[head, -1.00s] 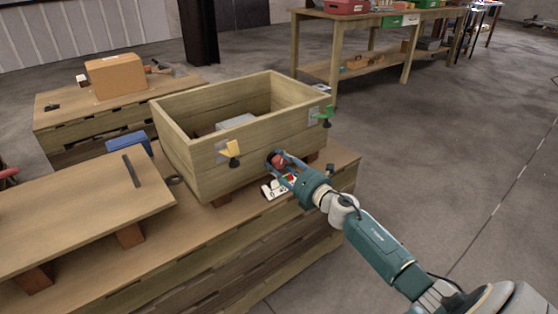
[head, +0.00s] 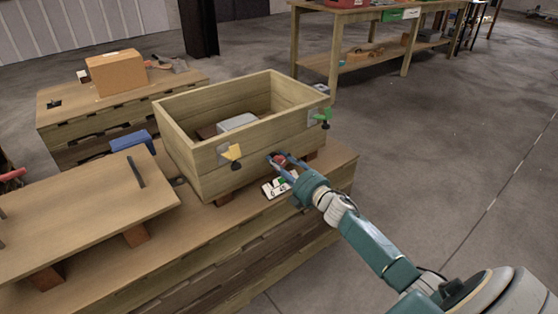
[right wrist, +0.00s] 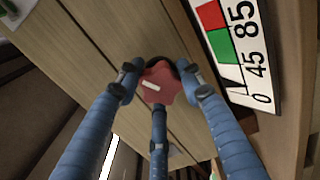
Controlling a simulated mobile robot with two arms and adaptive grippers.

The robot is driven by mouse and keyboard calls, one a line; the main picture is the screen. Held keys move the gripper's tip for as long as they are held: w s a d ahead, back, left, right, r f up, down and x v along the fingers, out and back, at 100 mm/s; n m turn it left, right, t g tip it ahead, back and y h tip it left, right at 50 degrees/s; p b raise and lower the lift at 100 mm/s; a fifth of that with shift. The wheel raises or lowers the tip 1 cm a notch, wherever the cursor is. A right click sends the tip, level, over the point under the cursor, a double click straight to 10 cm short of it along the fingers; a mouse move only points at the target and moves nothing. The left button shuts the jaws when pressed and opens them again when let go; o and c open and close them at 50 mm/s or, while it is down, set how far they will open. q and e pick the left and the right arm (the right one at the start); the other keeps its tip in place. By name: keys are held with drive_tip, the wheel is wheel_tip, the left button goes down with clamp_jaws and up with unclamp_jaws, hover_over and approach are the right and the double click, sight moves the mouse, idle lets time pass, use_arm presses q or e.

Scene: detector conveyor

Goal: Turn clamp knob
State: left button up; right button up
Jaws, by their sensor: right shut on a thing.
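The red lobed clamp knob (right wrist: 158,84) with a pale bar mark sits on the front wall of a wooden crate (head: 208,180). In the head view the knob (head: 279,159) is partly covered by the fingers. My right gripper (head: 281,160) is shut on it, with its blue fingers around the rim in the right wrist view. A white scale plate (right wrist: 240,48) with red and green fields and the numbers 0, 45 and 85 is beside the knob. It also shows below the gripper in the head view (head: 270,190). My left gripper is out of view.
A yellow clamp (head: 232,153) and a green clamp (head: 323,117) sit on the crate front, either side of my gripper. A raised wooden board (head: 80,215) lies left. A cardboard box (head: 116,72) stands behind. The floor at right is clear.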

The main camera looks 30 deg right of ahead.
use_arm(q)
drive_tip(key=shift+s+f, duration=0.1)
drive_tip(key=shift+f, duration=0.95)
use_arm(e)
drive_tip(key=shift+d+r+m, duration=0.15)
drive_tip(key=shift+d+m, duration=0.2)
drive_tip(key=shift+m, duration=0.35)
drive_tip(key=o, duration=1.2)
drive_tip(key=shift+c, duration=0.2)
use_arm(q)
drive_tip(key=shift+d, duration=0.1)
use_arm(e)
drive_tip(key=shift+a, duration=0.1)
drive_tip(key=shift+s+f, duration=0.25)
drive_tip(key=shift+s, duration=0.35)
drive_tip(key=s+d, duration=0.1)
drive_tip(key=s, duration=0.9)
drive_tip(key=shift+s, duration=0.4)
